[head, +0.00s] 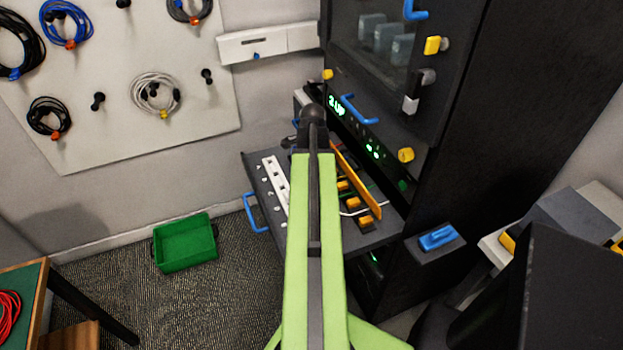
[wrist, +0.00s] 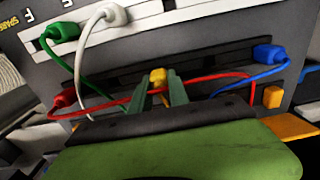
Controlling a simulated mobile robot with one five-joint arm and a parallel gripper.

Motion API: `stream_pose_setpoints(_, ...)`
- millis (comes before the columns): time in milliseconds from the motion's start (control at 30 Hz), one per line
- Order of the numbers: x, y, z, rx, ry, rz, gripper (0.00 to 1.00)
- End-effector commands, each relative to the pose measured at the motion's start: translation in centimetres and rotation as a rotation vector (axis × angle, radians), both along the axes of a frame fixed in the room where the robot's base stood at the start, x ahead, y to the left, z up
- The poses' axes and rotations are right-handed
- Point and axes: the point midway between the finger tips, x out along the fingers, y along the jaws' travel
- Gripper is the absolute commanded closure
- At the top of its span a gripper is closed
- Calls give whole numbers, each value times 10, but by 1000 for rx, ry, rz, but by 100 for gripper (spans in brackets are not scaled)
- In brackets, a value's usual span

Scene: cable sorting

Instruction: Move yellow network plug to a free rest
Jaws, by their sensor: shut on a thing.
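My gripper (wrist: 158,90) is shut on the yellow network plug (wrist: 158,75) in the wrist view. In the head view my arm hides the gripper and the plug. Several orange blocks (head: 355,203), which may be the rests, stand on the dark shelf (head: 268,222) beside an orange bar (head: 357,180). One orange block (wrist: 272,97) shows right of my gripper.
A red cable (wrist: 215,77) crosses close by my fingers. Green (wrist: 63,32), white (wrist: 115,15), blue (wrist: 270,54) and red (wrist: 65,97) plugs surround it. A white socket strip (head: 275,185) lies on the shelf. The black rack (head: 445,150) stands right; a green bin (head: 185,243) is on the floor.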

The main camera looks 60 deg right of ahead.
Motion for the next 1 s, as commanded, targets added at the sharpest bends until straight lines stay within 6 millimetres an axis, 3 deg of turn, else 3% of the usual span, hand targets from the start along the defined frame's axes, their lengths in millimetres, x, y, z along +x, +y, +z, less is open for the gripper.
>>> stream_pose_setpoints(1000,0,0,-8,0,0,0,100)
